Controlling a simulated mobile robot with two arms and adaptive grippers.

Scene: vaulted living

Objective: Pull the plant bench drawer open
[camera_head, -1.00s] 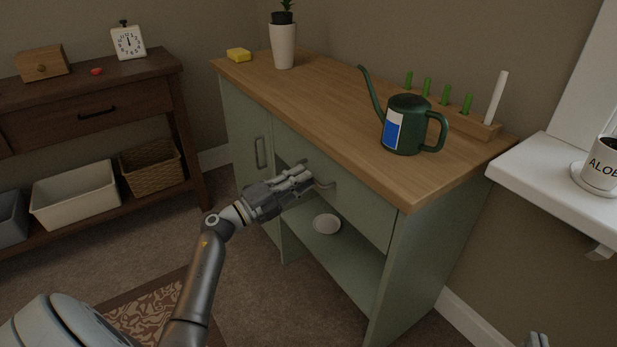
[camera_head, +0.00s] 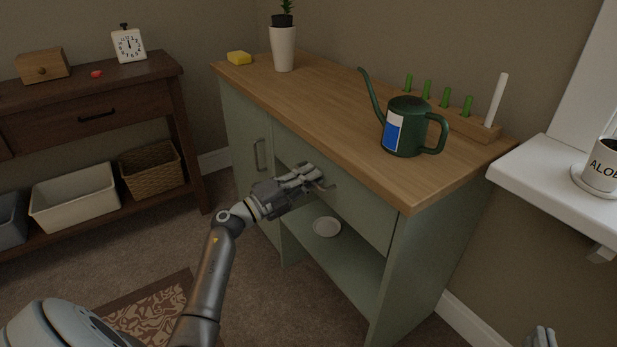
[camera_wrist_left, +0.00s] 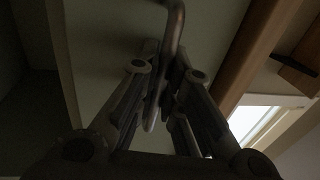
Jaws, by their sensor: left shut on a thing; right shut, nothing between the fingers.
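The plant bench (camera_head: 425,270) is pale green with a wooden top. Its drawer front (camera_head: 355,210) sits under the top's front edge and looks about flush with the bench. My left gripper (camera_head: 312,179) is at the drawer's metal handle (camera_head: 327,187), fingers shut on it. In the left wrist view the curved handle (camera_wrist_left: 175,30) runs down between the fingers of the left gripper (camera_wrist_left: 160,95), against the green front. The fingers partly hide the handle. My right gripper (camera_head: 541,338) shows only at the bottom right edge, shut and away from the bench.
A green watering can (camera_head: 405,125), a white plant pot (camera_head: 284,48) and a yellow sponge (camera_head: 239,58) stand on the bench. A white dish (camera_head: 327,227) lies on the open shelf below the drawer. A white ledge (camera_head: 550,165) is at the right.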

